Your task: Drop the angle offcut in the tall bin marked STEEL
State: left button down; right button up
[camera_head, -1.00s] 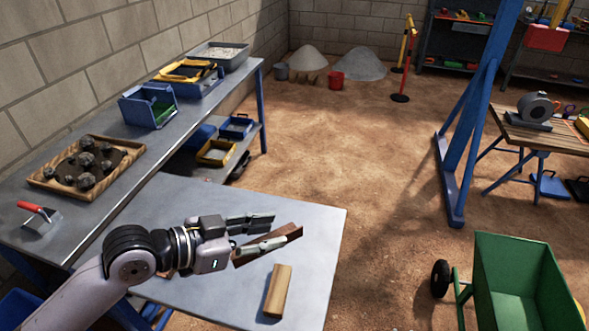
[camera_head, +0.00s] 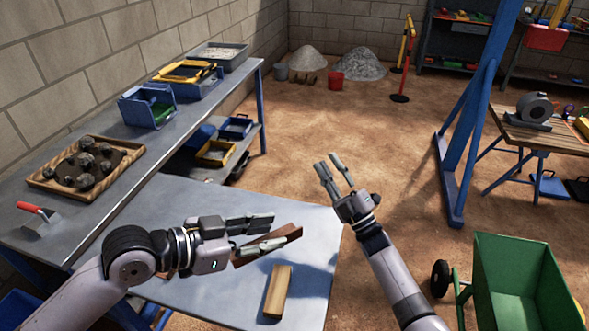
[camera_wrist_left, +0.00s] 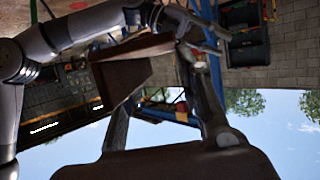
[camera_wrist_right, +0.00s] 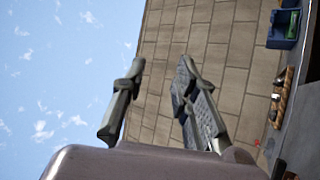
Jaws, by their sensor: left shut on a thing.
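The angle offcut (camera_head: 283,239) is a rusty brown piece held over the near metal table. My left gripper (camera_head: 264,234) is shut on it, and one end sticks out to the right past the fingers. In the left wrist view the offcut (camera_wrist_left: 122,75) lies between the fingers, its brown faces meeting at an angle. My right gripper (camera_head: 329,163) is raised beyond the table's right edge, left of the blue frame. Its fingers are apart and empty; they also show spread in the right wrist view (camera_wrist_right: 155,92). I can make out no tall bin marked STEEL.
A wooden block (camera_head: 278,291) lies on the near table (camera_head: 185,205). A tray of stones (camera_head: 48,180) and a red-handled trowel (camera_head: 40,214) are on the left bench. A green cart (camera_head: 520,285) stands at lower right. Bare floor (camera_head: 300,135) lies beyond the table.

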jog(key=s+a+r+n+g+y, duration=0.3)
jog(key=a+r+n+g+y, duration=0.3)
jog(key=r+n+g, duration=0.25)
jog(key=s+a+r+n+g+y, duration=0.3)
jog(key=a+r+n+g+y, duration=0.4)
jog(key=n, duration=0.3)
jog(key=s+a+r+n+g+h, duration=0.6)
jog(key=s+a+n+g+h, duration=0.3)
jog(key=n+g, duration=0.45)
jog(key=s+f+n+t+h, duration=0.2)
jog(key=s+f+n+h, duration=0.2)
jog(key=s+n+h, duration=0.3)
jog(key=w+d+f+n+t+h, duration=0.1)
jog(key=w+d+t+h, duration=0.1)
jog(key=d+t+h, duration=0.65)
jog(key=d+f+g, duration=0.1)
jog(key=f, duration=0.3)
jog(key=d+f+h, duration=0.1)
jog(key=f, duration=0.3)
jog(key=d+f+g, duration=0.1)
jog(key=f, duration=0.3)
jog(key=shift+g+h, duration=0.35)
jog(key=shift+s, duration=0.1)
jog(key=shift+c, duration=0.6)
